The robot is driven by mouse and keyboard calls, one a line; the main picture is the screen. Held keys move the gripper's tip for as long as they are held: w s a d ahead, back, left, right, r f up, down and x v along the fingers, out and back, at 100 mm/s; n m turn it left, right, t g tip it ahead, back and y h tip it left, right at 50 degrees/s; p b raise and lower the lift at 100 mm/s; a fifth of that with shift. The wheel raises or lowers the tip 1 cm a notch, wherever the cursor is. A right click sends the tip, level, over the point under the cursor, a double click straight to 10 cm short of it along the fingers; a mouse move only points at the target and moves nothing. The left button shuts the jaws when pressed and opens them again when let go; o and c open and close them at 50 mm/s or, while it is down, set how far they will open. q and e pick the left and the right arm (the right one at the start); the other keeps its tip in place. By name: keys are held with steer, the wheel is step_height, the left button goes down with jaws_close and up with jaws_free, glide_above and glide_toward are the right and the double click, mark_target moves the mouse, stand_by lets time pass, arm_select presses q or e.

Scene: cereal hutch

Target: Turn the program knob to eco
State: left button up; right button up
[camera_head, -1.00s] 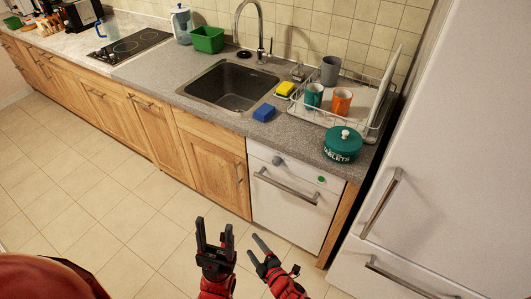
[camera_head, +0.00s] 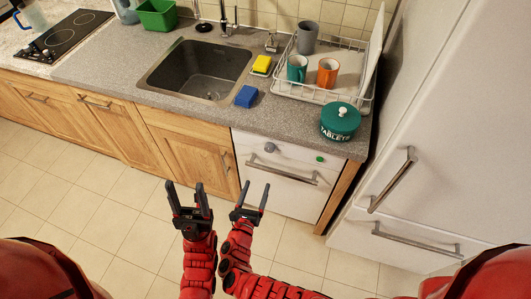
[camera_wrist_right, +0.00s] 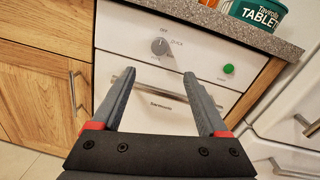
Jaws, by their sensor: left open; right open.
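The program knob (camera_head: 270,147) is a grey round dial at the upper left of the white dishwasher front (camera_head: 285,200). In the right wrist view the knob (camera_wrist_right: 159,46) has small print around it; I can read "QUICK" to its right, and the rest is too small to read surely. My right gripper (camera_head: 252,194) is open and empty, in front of the dishwasher and below the knob. In the right wrist view its fingers (camera_wrist_right: 155,80) spread below the knob, apart from it. My left gripper (camera_head: 187,190) is open and empty, left of the right one, before the wooden cupboard.
A green button (camera_head: 320,158) sits right of the knob, above the bar handle (camera_head: 282,176). The green tablets tin (camera_head: 340,121) stands on the counter above. The fridge (camera_head: 430,130) stands to the right. The floor before the cupboards is clear.

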mark_target(269, 150)
steer(key=b+x, duration=0.3)
steer(key=x, duration=0.4)
steer(key=b+x, duration=0.3)
steer(key=x, duration=0.4)
steer(key=shift+w+f, duration=0.1)
steer(key=shift+f, duration=0.15)
steer(key=shift+w+d+r, duration=0.1)
steer(key=shift+w+r, duration=0.05)
steer(key=shift+w, duration=0.25)
steer(key=shift+c, duration=0.2)
jaws_close()
